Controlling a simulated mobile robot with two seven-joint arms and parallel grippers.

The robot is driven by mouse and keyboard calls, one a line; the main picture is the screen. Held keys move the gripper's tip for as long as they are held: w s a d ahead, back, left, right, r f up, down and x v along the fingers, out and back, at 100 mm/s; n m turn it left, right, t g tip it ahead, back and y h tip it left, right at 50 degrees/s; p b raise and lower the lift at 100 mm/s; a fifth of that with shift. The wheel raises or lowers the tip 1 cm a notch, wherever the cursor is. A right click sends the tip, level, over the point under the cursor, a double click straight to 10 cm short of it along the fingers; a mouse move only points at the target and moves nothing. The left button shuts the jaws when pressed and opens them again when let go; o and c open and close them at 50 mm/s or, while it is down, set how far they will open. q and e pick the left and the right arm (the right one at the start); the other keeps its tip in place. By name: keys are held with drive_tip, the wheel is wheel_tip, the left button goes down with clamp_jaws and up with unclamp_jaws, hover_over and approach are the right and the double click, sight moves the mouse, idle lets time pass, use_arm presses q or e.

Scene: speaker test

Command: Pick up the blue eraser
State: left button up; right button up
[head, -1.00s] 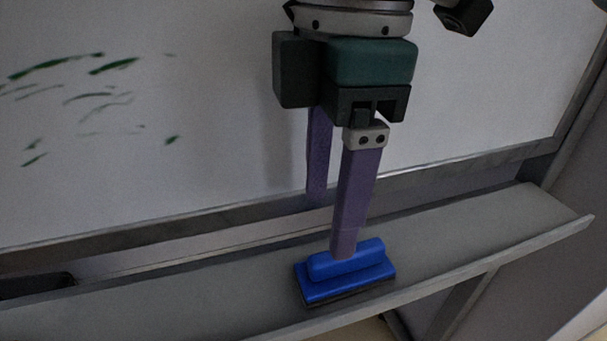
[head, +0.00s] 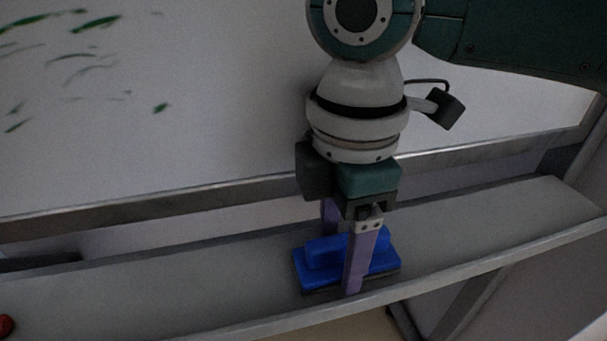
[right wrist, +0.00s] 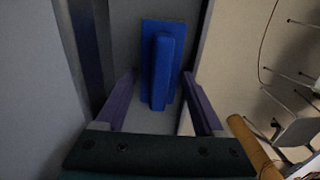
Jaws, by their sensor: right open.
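The blue eraser (head: 320,252) lies on the grey tray below the whiteboard, its raised grip upward. My right gripper (head: 342,255) is open and points down over it. One purple finger is in front of the eraser, on its near side, and hides part of it. The other finger shows behind it, its tip hidden. In the right wrist view, the eraser (right wrist: 160,68) lies ahead, lined up with the gap between the open fingers (right wrist: 160,75). I see no clear contact. My left gripper is not in view.
The tray (head: 480,230) runs along the whiteboard (head: 200,120), which has green marks. A dark object (head: 38,262) lies at the tray's left, and a red object (head: 6,325) shows at the left edge. The tray right of the eraser is clear.

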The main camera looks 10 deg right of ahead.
sight(337, 242)
drive_tip(key=shift+c, duration=1.3)
drive_tip(key=c, duration=0.7)
drive_tip(key=shift+c, duration=0.3)
drive_tip(key=shift+r, duration=0.45)
drive_tip(key=r, duration=0.2)
drive_tip(key=shift+s+a+r, duration=0.1)
drive_tip(key=shift+a+r, duration=0.15)
drive_tip(key=shift+r, duration=0.1)
drive_tip(key=s+a+b, duration=0.2)
drive_tip(key=s+a, duration=0.7)
drive_tip(key=a, duration=0.6)
